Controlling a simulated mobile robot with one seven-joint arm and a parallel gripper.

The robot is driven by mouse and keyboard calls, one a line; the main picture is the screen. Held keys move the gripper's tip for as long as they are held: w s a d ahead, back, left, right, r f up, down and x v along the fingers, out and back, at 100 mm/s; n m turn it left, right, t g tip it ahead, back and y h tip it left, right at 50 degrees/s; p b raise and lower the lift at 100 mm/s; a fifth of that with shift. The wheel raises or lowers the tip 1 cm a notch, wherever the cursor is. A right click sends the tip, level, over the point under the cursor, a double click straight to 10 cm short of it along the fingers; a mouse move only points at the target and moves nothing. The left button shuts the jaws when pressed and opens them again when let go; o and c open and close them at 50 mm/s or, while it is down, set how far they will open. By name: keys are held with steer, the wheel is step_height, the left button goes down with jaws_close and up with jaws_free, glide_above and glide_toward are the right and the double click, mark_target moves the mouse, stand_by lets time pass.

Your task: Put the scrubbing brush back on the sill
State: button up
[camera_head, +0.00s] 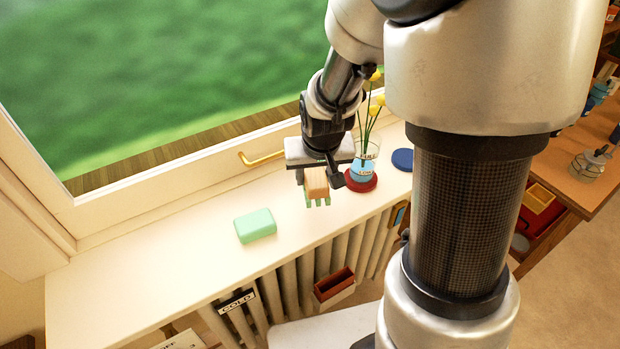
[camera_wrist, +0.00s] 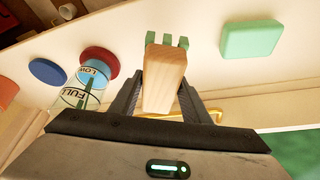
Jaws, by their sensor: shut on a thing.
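The scrubbing brush (camera_head: 317,184) has a wooden block and green bristles. My gripper (camera_head: 316,178) is shut on its wooden block, above the white sill (camera_head: 190,264). In the wrist view the block (camera_wrist: 165,78) sits between the two fingers, with the green bristles showing at its far end. I cannot tell whether the bristles touch the sill. A mint-green block like a soap bar (camera_head: 255,225) lies on the sill to the left of the brush; it also shows in the wrist view (camera_wrist: 251,38).
A blue disc (camera_head: 402,159) lies further right. A brass window handle (camera_head: 262,159) is behind. The sill's left part is clear.

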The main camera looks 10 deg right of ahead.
step_height(320, 180, down, 7)
steer(key=shift+r+b, duration=0.15)
steer(key=shift+b, duration=0.25)
steer(key=shift+f, duration=0.25)
steer(key=o, duration=1)
steer(key=shift+r, duration=0.1)
steer(key=shift+r, duration=0.1)
